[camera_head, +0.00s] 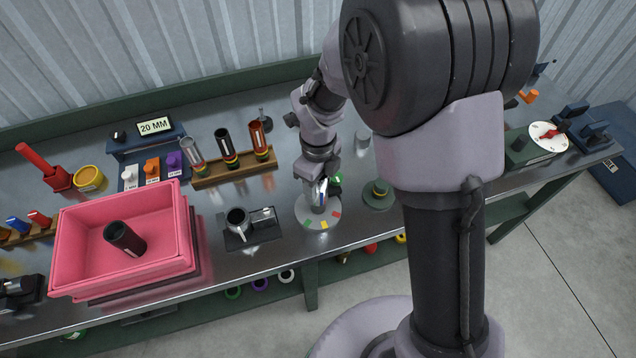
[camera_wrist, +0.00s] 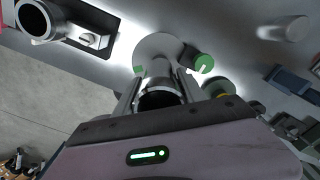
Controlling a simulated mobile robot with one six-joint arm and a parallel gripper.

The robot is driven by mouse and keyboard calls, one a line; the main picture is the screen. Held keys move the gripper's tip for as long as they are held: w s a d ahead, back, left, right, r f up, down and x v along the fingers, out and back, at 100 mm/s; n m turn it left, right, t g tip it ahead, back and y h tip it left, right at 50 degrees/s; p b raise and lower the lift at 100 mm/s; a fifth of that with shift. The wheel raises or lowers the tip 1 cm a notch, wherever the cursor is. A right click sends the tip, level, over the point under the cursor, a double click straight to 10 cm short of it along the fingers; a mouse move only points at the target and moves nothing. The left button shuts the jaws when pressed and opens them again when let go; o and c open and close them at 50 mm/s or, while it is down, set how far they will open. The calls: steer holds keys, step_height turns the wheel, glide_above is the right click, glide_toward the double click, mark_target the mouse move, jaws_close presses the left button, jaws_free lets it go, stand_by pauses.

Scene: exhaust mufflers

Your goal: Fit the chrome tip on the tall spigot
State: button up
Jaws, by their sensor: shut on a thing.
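My gripper (camera_head: 320,183) points down over a pale round disc (camera_head: 306,216) with coloured marks on its rim. It is shut on a shiny chrome tube, which I take for the chrome tip (camera_wrist: 158,84). In the wrist view the tube stands between the two fingers (camera_wrist: 157,96), its dark open end towards the camera and the disc (camera_wrist: 150,47) behind it. I cannot tell whether the tip touches the disc or sits around anything. No tall spigot can be made out at the disc; the gripper and tip hide its middle.
Left of the disc is a black fixture with a metal cup (camera_head: 238,222). Behind it, a wooden rack (camera_head: 207,181) holds banded tubes. A pink bin (camera_head: 75,240) holds a dark tube (camera_head: 124,238). A green round base (camera_head: 378,201) is close on the right.

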steer(key=shift+f+b, duration=1.9)
steer(key=shift+f, duration=0.15)
steer(key=o, duration=1.3)
steer(key=shift+o, duration=0.2)
steer(key=shift+r, duration=0.15)
